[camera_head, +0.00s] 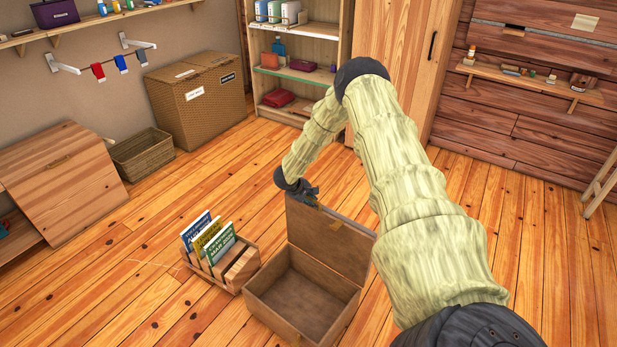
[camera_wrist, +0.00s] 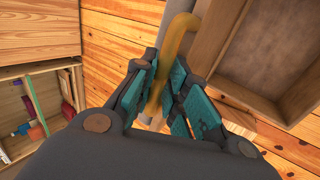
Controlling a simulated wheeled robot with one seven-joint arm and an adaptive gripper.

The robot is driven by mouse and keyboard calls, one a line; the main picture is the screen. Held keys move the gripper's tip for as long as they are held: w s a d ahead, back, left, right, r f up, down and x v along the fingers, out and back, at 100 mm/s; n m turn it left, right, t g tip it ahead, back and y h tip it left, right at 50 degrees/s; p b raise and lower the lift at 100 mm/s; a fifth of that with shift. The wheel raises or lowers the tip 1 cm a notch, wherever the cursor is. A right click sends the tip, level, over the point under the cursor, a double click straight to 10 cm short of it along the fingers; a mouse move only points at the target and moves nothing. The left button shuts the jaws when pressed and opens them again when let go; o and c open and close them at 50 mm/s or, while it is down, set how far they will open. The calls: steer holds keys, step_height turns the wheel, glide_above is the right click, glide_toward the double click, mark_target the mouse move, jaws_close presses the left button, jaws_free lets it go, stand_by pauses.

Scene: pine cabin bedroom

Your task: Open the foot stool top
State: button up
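The foot stool (camera_head: 300,300) is a brown wooden box on the floor, low in the middle of the head view. Its top (camera_head: 325,238) is swung up and stands roughly upright at the back of the box, so the empty inside shows. My gripper (camera_head: 308,194) is at the upper left corner of the raised top. In the wrist view its teal fingers (camera_wrist: 160,95) close in on both sides of a yellow-tan strap (camera_wrist: 178,38), with little gap visible. The open box (camera_wrist: 270,55) shows at the upper right there. The exact finger contact is partly hidden.
A wooden book holder (camera_head: 240,268) with several books stands just left of the stool. A wicker basket (camera_head: 142,156) and hamper (camera_head: 200,98) stand at the back left, and a shelf unit (camera_head: 300,50) behind. Floor at the right is clear.

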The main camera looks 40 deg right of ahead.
steer(key=shift+o, duration=1.3)
steer(key=shift+s, duration=0.1)
steer(key=shift+r, duration=0.1)
steer(key=shift+w+a+r, duration=0.15)
steer(key=shift+w+r, duration=0.05)
steer(key=shift+r, duration=0.05)
steer(key=v, duration=1.1)
steer(key=shift+a+r, duration=0.1)
steer(key=shift+c, duration=0.4)
